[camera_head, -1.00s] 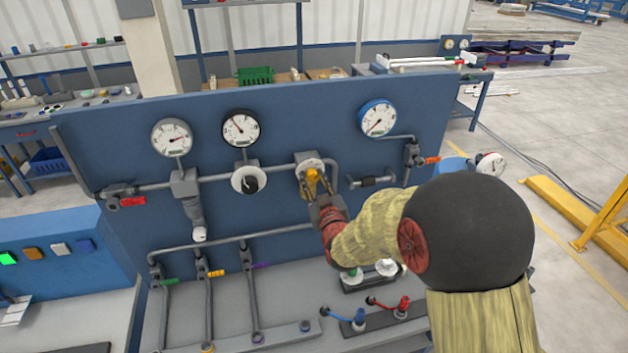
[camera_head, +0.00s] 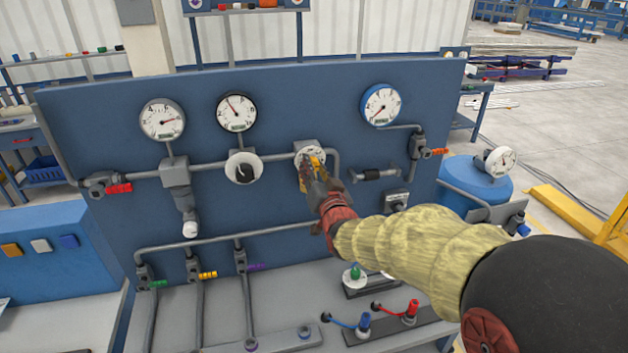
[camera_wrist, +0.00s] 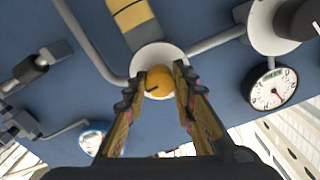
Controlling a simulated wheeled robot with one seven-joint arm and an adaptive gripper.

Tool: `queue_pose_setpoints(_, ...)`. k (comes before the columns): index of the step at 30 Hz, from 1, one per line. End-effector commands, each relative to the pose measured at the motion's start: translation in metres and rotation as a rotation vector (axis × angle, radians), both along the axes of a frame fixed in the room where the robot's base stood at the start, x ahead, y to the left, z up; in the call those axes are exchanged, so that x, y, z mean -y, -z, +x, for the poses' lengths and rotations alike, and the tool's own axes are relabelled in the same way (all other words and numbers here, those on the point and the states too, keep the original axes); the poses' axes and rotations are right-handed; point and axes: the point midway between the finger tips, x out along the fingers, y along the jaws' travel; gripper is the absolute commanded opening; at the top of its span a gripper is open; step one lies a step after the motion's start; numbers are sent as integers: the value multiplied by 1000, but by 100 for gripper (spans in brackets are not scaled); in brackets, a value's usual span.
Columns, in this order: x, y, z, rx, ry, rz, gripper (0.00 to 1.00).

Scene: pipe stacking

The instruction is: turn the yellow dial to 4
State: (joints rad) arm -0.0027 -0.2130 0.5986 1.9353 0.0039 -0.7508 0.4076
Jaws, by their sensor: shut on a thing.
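The yellow dial (camera_head: 315,158) sits on a white round face (camera_head: 300,153) on the blue panel's pipe run. My gripper (camera_head: 309,168) is at the dial with its fingers around it. In the wrist view the yellow dial (camera_wrist: 158,82) shows between the two fingertips of my gripper (camera_wrist: 160,88), with a dark pointer line on it. The fingers are shut on the dial from both sides. The numbers on the white face (camera_wrist: 160,56) are too small or hidden to read.
A black knob on a white face (camera_head: 244,168) is just left of the dial. Gauges stand above, one white-rimmed (camera_head: 162,119), one black (camera_head: 237,112), one blue (camera_head: 381,104). Valves with a red handle (camera_head: 119,188) and an orange handle (camera_head: 440,151) flank the panel.

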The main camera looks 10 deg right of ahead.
Motion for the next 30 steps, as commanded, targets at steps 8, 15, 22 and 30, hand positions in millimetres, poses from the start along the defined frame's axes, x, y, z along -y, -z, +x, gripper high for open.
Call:
queue_pose_setpoints(8, 0, 2, 0, 0, 0, 148, 1)
queue_pose_setpoints(15, 0, 1, 0, -2, 0, 206, 1)
queue_pose_setpoints(22, 0, 0, 0, -1, 0, 217, 1)
queue_pose_setpoints(30, 0, 0, 0, -1, 0, 217, 28)
